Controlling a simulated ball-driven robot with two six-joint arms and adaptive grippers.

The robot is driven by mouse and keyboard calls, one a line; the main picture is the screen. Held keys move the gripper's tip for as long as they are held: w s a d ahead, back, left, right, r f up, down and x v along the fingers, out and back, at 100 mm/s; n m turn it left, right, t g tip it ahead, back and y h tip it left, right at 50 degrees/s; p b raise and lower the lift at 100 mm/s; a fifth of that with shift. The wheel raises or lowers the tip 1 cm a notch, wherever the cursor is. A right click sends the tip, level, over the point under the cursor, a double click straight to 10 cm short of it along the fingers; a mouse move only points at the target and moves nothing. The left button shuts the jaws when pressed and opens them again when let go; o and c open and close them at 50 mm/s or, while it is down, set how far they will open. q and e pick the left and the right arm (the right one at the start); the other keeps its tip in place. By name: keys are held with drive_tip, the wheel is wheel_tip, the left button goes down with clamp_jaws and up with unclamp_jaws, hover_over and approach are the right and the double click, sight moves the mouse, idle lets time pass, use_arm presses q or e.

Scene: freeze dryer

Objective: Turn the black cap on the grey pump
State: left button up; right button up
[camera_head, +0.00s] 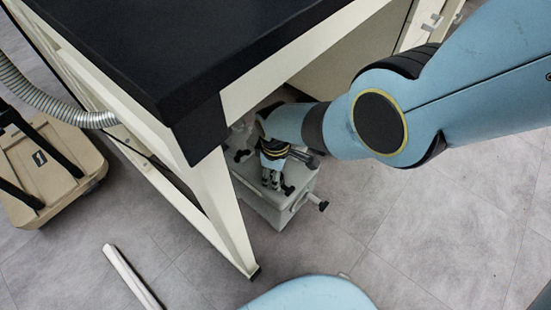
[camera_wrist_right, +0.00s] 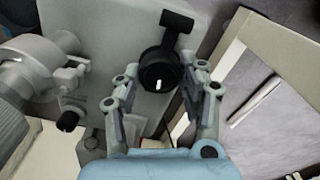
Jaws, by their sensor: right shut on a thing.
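The grey pump (camera_head: 270,211) stands on the floor under the black-topped bench, partly hidden by my right arm. My right gripper (camera_head: 275,176) points down over its top. In the right wrist view the round black cap (camera_wrist_right: 158,77) with a small white mark is between the fingers of my right gripper (camera_wrist_right: 159,74). The fingers are shut on it, one on each side. The pump's pale grey top (camera_wrist_right: 110,25) lies behind it. The head view does not show clearly which part is gripped. My left gripper is not in view.
The bench (camera_head: 180,50) overhangs the pump, and its white leg (camera_head: 226,225) stands close on the left. A beige machine (camera_head: 50,175) with a ribbed hose (camera_head: 45,98) is at the left. A white bar (camera_head: 130,275) lies at the lower left. Floor to the right is clear.

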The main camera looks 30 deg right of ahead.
drive_tip(key=n, duration=0.3)
drive_tip(key=shift+n, duration=0.4)
drive_tip(key=n, duration=0.3)
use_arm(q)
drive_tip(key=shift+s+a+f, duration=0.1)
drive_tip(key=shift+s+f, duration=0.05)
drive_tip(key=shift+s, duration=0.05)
use_arm(e)
drive_tip(key=shift+s+n, duration=0.1)
drive_tip(key=shift+n, duration=1.5)
drive_tip(key=o, duration=1.2)
